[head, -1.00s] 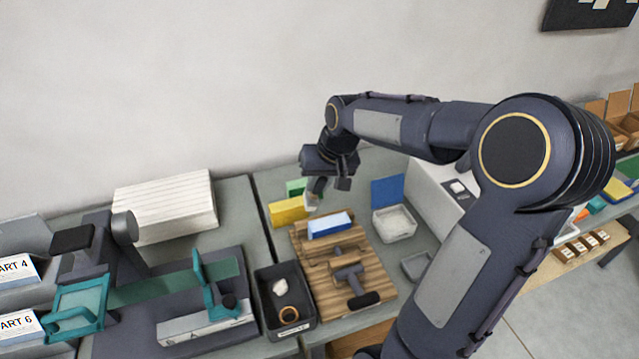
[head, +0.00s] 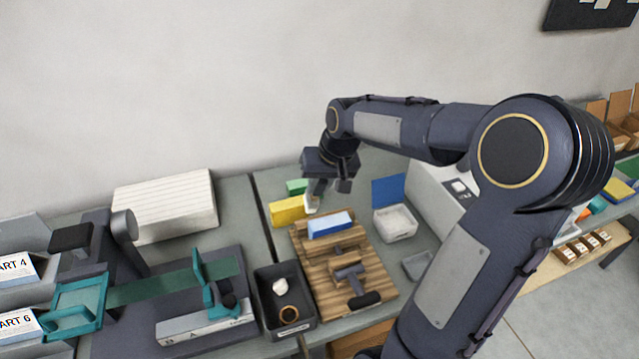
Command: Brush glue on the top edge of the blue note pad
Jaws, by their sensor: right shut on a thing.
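The blue note pad (head: 330,226) is a block with a pale top and a blue front face. It sits in the wooden press (head: 321,275), its pale edge facing up. My right gripper (head: 328,187) is above and behind the pad, pointing down. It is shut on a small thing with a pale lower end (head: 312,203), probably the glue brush. Its shape is too small to tell clearly. The pale end is near the pad's far left side, and I cannot tell whether they touch. My left gripper is not in view.
A yellow pad (head: 287,211) and a green pad (head: 297,187) stand behind the press. A blue panel (head: 388,190) and a white tub (head: 394,224) are to its right. A dark tray (head: 285,317) with a ring is left, beside a teal-fitted machine (head: 205,290).

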